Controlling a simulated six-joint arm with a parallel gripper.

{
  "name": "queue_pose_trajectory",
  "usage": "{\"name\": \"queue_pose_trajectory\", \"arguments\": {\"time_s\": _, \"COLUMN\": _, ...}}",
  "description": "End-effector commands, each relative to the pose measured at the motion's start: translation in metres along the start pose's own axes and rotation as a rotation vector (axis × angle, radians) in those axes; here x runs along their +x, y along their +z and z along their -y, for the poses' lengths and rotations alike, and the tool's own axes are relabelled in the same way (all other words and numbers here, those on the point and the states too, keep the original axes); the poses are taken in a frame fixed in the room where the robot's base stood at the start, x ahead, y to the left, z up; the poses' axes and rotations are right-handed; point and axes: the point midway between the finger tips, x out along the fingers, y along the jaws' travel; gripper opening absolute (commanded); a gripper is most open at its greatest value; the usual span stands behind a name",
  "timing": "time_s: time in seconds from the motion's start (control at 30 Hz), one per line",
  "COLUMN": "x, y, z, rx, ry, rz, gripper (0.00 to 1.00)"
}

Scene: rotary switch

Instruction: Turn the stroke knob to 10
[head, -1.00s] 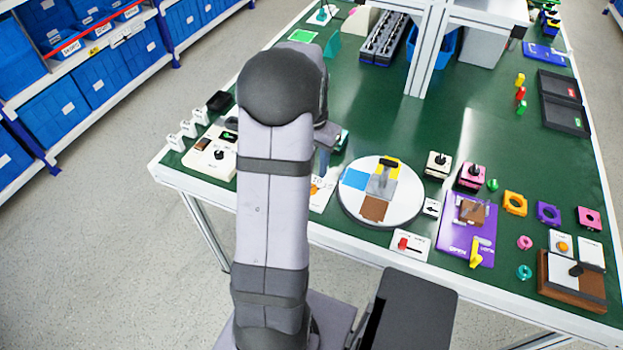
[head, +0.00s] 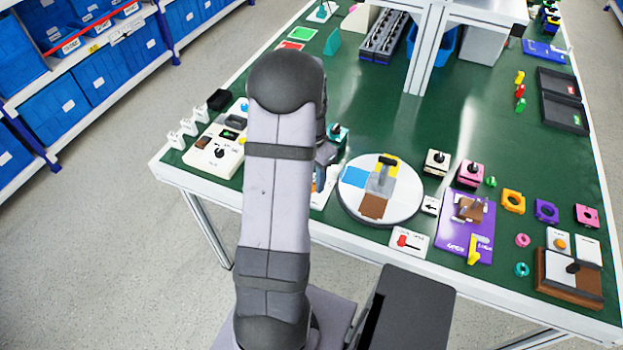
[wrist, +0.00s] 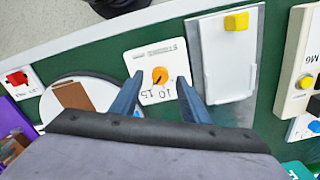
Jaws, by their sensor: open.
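The orange stroke knob (wrist: 160,76) sits on a white plate (wrist: 148,58) that appears upside down in the wrist view. The numbers 10 and 15 are printed on the plate's near side. The knob's pointer direction is too small to tell. My gripper (wrist: 160,83) is open and empty. Its two blue fingers point toward the plate, one to each side of the knob in the picture. I cannot tell their height above it.
In the wrist view a white panel with a yellow block (wrist: 236,21) lies right of the plate, and a round turntable (wrist: 98,97) lies left. The head view shows a switch box (head: 214,153) left of my arm. Green table lies between these things.

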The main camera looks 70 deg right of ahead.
Motion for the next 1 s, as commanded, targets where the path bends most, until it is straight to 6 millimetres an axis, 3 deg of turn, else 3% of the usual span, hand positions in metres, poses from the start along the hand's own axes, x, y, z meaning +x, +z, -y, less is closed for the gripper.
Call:
{"name": "queue_pose_trajectory", "arguments": {"time_s": 0.2, "x": 0.015, "y": 0.0, "z": 0.0, "rx": 0.0, "ry": 0.0, "rz": 0.0, "gripper": 0.42}}
{"name": "queue_pose_trajectory", "arguments": {"time_s": 0.5, "x": 0.018, "y": 0.0, "z": 0.0, "rx": 0.0, "ry": -0.001, "rz": -0.001, "gripper": 0.42}}
{"name": "queue_pose_trajectory", "arguments": {"time_s": 0.7, "x": 0.017, "y": 0.0, "z": 0.0, "rx": -0.001, "ry": -0.001, "rz": -0.001, "gripper": 0.01}}
{"name": "queue_pose_trajectory", "arguments": {"time_s": 1.0, "x": 0.017, "y": 0.0, "z": 0.0, "rx": -0.024, "ry": 0.0, "rz": -0.001, "gripper": 0.01}}
